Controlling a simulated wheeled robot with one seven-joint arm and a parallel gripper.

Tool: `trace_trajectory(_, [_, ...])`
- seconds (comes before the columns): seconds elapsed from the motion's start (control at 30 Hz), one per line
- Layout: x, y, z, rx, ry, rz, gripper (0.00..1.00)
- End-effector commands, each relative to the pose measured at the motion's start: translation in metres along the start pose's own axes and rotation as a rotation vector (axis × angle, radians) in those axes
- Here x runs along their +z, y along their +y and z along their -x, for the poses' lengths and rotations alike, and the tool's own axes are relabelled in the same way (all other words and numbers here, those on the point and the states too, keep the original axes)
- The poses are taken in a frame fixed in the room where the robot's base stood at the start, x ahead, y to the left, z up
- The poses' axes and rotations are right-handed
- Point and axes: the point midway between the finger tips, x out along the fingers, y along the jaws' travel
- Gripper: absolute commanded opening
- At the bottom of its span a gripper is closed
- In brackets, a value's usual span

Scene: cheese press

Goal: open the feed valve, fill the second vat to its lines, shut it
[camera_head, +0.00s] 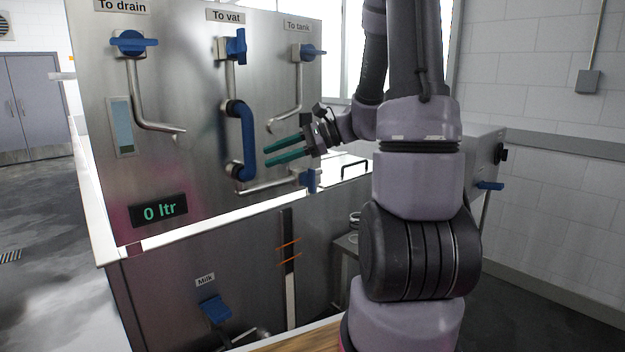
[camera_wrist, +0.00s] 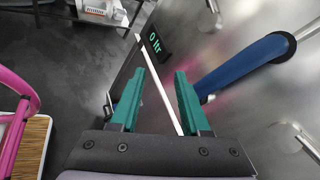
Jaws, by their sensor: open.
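My gripper (camera_head: 267,153) has teal fingers, open and empty, in front of the steel panel, just right of the thick blue bar (camera_head: 247,140). In the wrist view the gripper (camera_wrist: 160,76) shows a gap between its fingers, with the blue bar (camera_wrist: 245,65) to the right. The "To vat" valve (camera_head: 237,46) has its blue handle upright. The "To drain" valve (camera_head: 134,42) and "To tank" valve (camera_head: 308,51) have handles lying crosswise. A lower blue valve (camera_head: 215,309) sits under a "Milk" label. The display (camera_head: 158,211) reads 0 ltr. A gauge strip (camera_head: 289,265) carries orange lines.
A sight glass (camera_head: 121,127) is left on the panel. Another blue handle (camera_head: 309,180) is below my gripper. A steel box with a blue handle (camera_head: 489,186) stands right of my arm. A pink tubular frame (camera_wrist: 24,90) shows left in the wrist view. Floor is open at left.

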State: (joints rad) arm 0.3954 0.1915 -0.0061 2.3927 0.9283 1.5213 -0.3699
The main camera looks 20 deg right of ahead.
Motion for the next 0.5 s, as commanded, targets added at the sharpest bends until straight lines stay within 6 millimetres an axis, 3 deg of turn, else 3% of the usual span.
trace_trajectory(0.03, [-0.023, -0.012, 0.003, -0.077, -0.03, -0.086, 0.46])
trace_trajectory(0.23, [-0.119, -0.057, 0.033, -0.44, -0.115, -0.362, 0.46])
trace_trajectory(0.4, [-0.204, -0.067, 0.072, -0.726, -0.125, -0.532, 0.46])
trace_trajectory(0.5, [-0.239, -0.065, 0.089, -0.84, -0.116, -0.589, 0.46])
